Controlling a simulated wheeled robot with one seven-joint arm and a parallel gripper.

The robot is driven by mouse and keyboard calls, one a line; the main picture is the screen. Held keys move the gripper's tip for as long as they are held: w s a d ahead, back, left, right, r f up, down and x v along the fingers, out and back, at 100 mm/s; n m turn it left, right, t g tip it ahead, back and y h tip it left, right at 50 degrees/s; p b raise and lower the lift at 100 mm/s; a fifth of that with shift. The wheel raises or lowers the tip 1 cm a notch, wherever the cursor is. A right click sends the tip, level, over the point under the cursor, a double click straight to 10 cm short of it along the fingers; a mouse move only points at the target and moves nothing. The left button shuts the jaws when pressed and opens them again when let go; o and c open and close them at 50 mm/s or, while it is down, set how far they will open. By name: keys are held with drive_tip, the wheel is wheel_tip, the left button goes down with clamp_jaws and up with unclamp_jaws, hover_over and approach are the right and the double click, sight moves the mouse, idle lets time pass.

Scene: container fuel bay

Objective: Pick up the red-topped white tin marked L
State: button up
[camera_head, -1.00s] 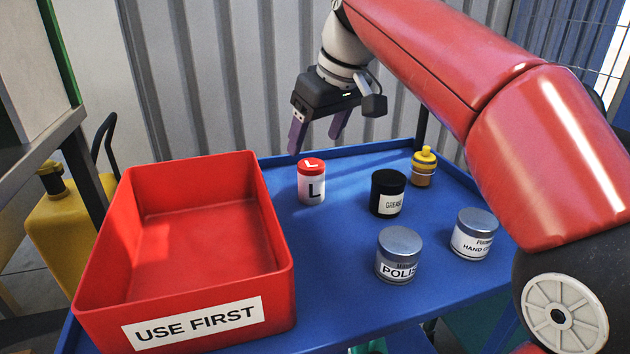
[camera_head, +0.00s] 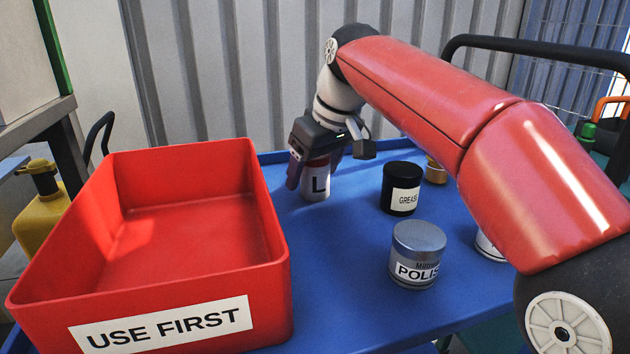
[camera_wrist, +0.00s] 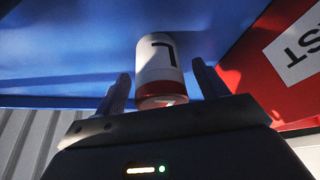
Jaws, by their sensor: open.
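The white tin marked L (camera_head: 317,184) stands upright on the blue tray top (camera_head: 330,260), its red top mostly hidden by my gripper in the head view. My gripper (camera_head: 314,172) is lowered over the tin, with a finger to either side of it. In the wrist view the tin (camera_wrist: 157,60) shows upside down between the two open fingers of my gripper (camera_wrist: 160,88). Gaps show between the tin and both fingers there.
A red bin (camera_head: 190,290) labelled USE FIRST stands left of the tin. A black grease tin (camera_head: 401,188) and a grey polish tin (camera_head: 417,254) stand to the right. A yellow-brown container (camera_head: 436,172) and another tin (camera_head: 489,246) are partly hidden by my arm.

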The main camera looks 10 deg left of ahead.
drive_tip(key=shift+x, duration=0.9)
drive_tip(key=c, duration=1.2)
drive_tip(key=shift+o, duration=0.2)
drive_tip(key=shift+r, duration=0.15)
